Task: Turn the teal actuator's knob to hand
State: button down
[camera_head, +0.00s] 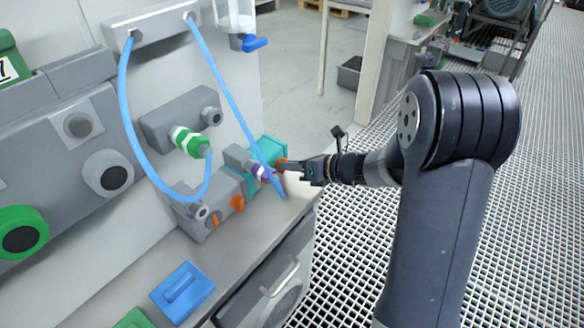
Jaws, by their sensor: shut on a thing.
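The teal actuator (268,148) sits at the back right end of the counter, against the wall unit. Its knob (281,163) is a small orange piece on its right side. My gripper (287,167) reaches in from the right, level with the knob, and its fingers are shut on it. The fingertips cover part of the knob, so its pointer and the setting it stands at are not readable.
A blue hose (232,100) runs down close in front of the actuator. Grey valve body (205,208) with orange handles stands left of it.

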jog(key=shift+s+a+n+t+h+b, duration=0.15)
jog(key=shift+n+t+h+b, duration=0.45)
jog(key=shift+n+b, duration=0.75)
jog(key=shift+r, duration=0.1)
jog(key=c, duration=1.5)
grip_release()
jog(key=p+v, duration=0.1)
jog(key=v, duration=0.9)
jog(key=shift+s+d+r, duration=0.1)
jog(key=shift+s+d, duration=0.05)
jog(key=shift+d, duration=0.15)
